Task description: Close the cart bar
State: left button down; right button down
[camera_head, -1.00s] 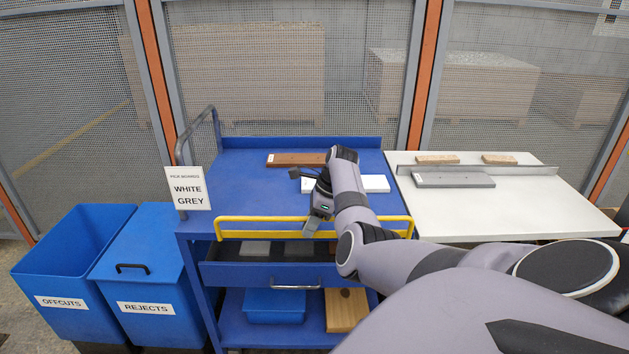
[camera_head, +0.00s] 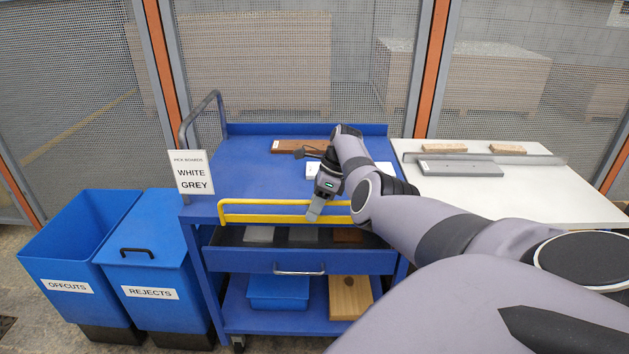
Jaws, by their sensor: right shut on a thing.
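The yellow cart bar (camera_head: 258,219) stands upright along the front edge of the blue cart (camera_head: 225,175). My right gripper (camera_head: 315,214) reaches down over the bar and is shut on it right of its middle. My right arm hides the bar's right end. On the cart top lie a brown board (camera_head: 288,146) and a white board (camera_head: 380,168), the white one partly hidden by my gripper. My left gripper is not in view.
The cart's drawer (camera_head: 283,259) is partly open below the bar, with several boards inside. A white table (camera_head: 520,200) with a grey board (camera_head: 460,168) stands right. Blue offcuts (camera_head: 70,255) and rejects (camera_head: 150,262) bins stand left. Mesh fencing closes the back.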

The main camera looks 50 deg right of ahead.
jog(key=shift+s+a+f, duration=0.1)
jog(key=shift+a+f, duration=0.05)
jog(key=shift+a, duration=0.1)
jog(key=c, duration=1.1)
grip_release()
jog(key=shift+d, duration=0.1)
jog(key=shift+d+r, duration=0.1)
jog(key=shift+r, duration=0.15)
jog(key=v, duration=0.6)
jog(key=shift+d+r, duration=0.15)
jog(key=shift+r, duration=0.2)
